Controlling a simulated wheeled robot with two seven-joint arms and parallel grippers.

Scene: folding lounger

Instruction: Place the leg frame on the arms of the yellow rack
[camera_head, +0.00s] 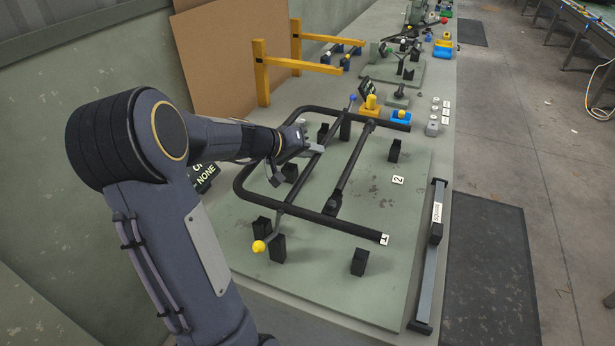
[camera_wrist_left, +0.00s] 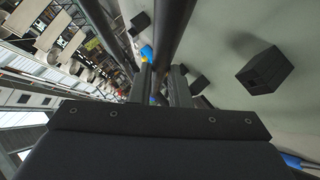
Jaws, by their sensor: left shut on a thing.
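The leg frame (camera_head: 311,221) is a black U-shaped tube lying over the green board, its closed side to the left. My left gripper (camera_head: 294,158) is at the left side of the frame and shut on its tube; the arm hides part of this grip. In the left wrist view a dark tube (camera_wrist_left: 170,35) runs between the fingers (camera_wrist_left: 160,88). The yellow rack (camera_head: 262,75) stands at the back left, with two posts and two arms (camera_head: 318,66) reaching right; its arms are empty. My right gripper is not in view.
A dark rod with a blue end (camera_head: 352,97) and yellow end (camera_head: 259,246) crosses the frame. Several black blocks (camera_head: 359,262) stand on the green board (camera_head: 390,215). A brown panel (camera_head: 215,60) is behind the rack. A grey bar (camera_head: 430,260) lies along the right edge.

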